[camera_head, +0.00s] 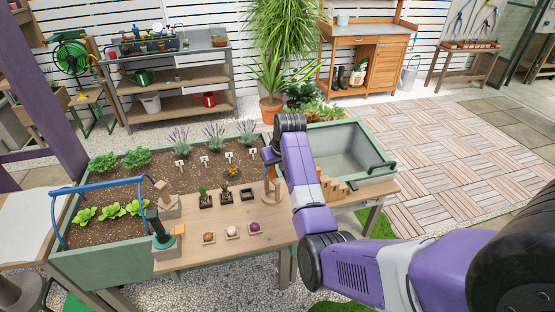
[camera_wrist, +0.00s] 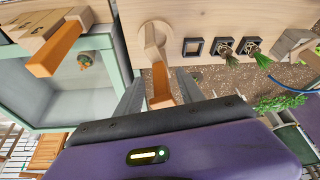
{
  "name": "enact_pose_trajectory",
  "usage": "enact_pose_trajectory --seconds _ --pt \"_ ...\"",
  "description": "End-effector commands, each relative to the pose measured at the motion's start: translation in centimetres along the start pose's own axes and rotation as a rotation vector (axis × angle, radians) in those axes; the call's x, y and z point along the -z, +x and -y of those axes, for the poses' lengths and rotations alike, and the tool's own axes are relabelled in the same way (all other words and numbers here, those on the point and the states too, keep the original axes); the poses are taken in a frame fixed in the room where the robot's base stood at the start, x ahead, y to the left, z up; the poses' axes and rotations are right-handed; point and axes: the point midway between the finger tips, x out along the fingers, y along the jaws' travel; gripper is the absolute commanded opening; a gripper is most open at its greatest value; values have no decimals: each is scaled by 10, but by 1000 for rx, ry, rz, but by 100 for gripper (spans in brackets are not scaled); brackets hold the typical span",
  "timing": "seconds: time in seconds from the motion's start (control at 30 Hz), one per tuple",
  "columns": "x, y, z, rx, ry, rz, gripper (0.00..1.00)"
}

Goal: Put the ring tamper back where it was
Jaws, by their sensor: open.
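A pale wooden upright piece with a round foot (camera_head: 272,196) stands on the wooden table. In the wrist view it shows as a round wooden form (camera_wrist: 154,38) with an orange bar (camera_wrist: 161,86) reaching toward me. I cannot tell for certain whether this is the ring tamper, its stand, or both. My gripper (camera_wrist: 159,82) is open, with its two grey fingers apart on either side of the orange bar. In the head view my gripper (camera_head: 269,157) is low at the piece's top, partly hidden by my purple arm.
A stepped wooden block (camera_head: 335,189) with an orange bar (camera_wrist: 56,50) stands beside the green-rimmed tray (camera_head: 318,150). Small black pots (camera_head: 226,196) and little dishes (camera_head: 231,233) are left of the piece. A dark-handled tool (camera_head: 160,230) stands in a block at the table's left end.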

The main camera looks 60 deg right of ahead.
Motion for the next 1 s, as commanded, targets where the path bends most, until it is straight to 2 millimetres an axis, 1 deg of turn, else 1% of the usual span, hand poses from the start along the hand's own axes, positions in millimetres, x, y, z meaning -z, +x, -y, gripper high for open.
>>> enact_pose_trajectory --seconds 0.03,0.1,0.3,0.4,0.53,0.67,0.77,0.87,0.97,1.0 --pt "1 -12 0 -1 0 -6 45" --pt "0 -26 0 -1 0 -4 45" --pt "1 -61 0 -1 0 -4 45" --pt "0 -72 0 -1 0 -2 45" --pt "0 -79 0 -1 0 -1 45" --pt "-1 -80 0 -1 -1 0 45" --pt "-9 -72 5 -8 -11 -7 45" --pt "-27 -54 16 -25 -39 -34 45" --pt "-56 -32 33 -46 -81 -82 45" --pt "-69 -25 41 -52 -103 -106 45"
